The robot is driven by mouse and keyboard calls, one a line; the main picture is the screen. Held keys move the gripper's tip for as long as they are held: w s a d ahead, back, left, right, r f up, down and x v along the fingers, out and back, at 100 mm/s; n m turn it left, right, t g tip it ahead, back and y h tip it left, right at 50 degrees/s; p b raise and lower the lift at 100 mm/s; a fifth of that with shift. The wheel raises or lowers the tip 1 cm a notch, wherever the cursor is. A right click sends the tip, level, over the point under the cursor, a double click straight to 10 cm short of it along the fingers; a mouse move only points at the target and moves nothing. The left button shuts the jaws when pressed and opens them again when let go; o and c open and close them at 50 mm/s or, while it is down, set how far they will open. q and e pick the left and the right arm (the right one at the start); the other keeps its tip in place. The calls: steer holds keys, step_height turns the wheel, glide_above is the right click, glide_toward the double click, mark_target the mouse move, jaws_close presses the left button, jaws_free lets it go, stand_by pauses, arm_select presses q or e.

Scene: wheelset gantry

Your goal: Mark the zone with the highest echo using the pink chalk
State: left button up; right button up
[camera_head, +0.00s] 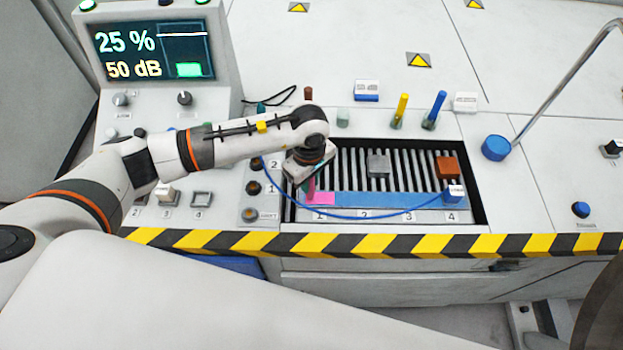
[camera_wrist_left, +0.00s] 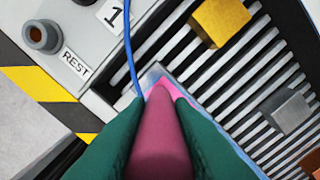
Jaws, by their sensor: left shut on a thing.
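My left gripper (camera_head: 309,182) is shut on the pink chalk (camera_wrist_left: 160,135), which points down between green fingertips in the wrist view. The chalk's tip meets a pink patch (camera_head: 323,198) on the blue strip (camera_head: 385,199), at zone 1; whether it touches is hard to tell. The strip carries labels 1 to 4, and pink shows only at zone 1. The screen (camera_head: 153,52) reads 25 % and 50 dB, with a line and a green bar. A white-and-blue probe (camera_head: 454,193) sits at the strip's right end, above label 4. My right gripper is not in view.
A grey block (camera_head: 378,164) and an orange-brown block (camera_head: 446,167) rest on the slatted grate; a yellow block (camera_wrist_left: 222,20) shows in the wrist view. Yellow (camera_head: 402,108) and blue (camera_head: 436,109) chalks stand behind. A blue cable (camera_head: 370,216) loops across the strip's front.

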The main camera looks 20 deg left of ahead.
arm_select(q)
steer(key=shift+r+p, duration=1.8)
steer(key=shift+r, duration=1.7)
steer(key=s+a+r+m, duration=0.5)
steer(key=s+r+m, duration=0.3)
steer(key=r+m, duration=0.3)
steer(key=shift+a+r+m, duration=0.3)
steer(key=shift+a+m, duration=0.05)
steer(key=shift+m, duration=0.25)
